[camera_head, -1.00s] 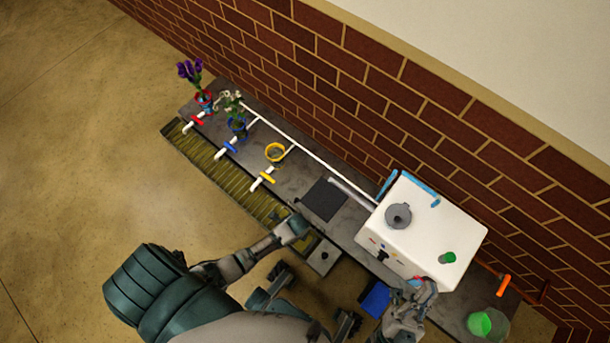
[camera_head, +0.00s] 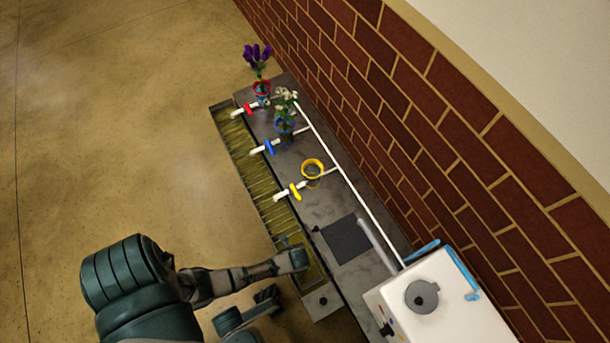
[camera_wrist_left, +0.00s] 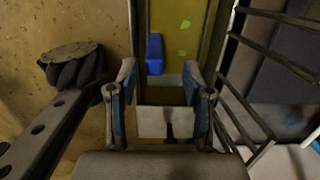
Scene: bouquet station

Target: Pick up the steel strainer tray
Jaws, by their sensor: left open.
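I take the pale grey metal plate (camera_head: 322,300) with a small dark knob, at the near end of the slatted trough (camera_head: 262,180), to be part of the steel strainer tray; I cannot be sure. In the left wrist view, a pale plate (camera_wrist_left: 165,122) with a dark upright piece lies between and below my left gripper's fingers. My left gripper (camera_head: 296,258) is over the near end of the trough. In the wrist view its fingers (camera_wrist_left: 160,82) are spread and nothing is seen held. My right gripper is out of view.
A blue piece (camera_wrist_left: 155,54) and green bits show in the trough. On the counter are a purple-flower pot (camera_head: 262,88), a white-flower pot (camera_head: 285,125), a yellow ring holder (camera_head: 312,170), a dark mat (camera_head: 346,238) and a white box (camera_head: 455,310). Brick wall stands behind.

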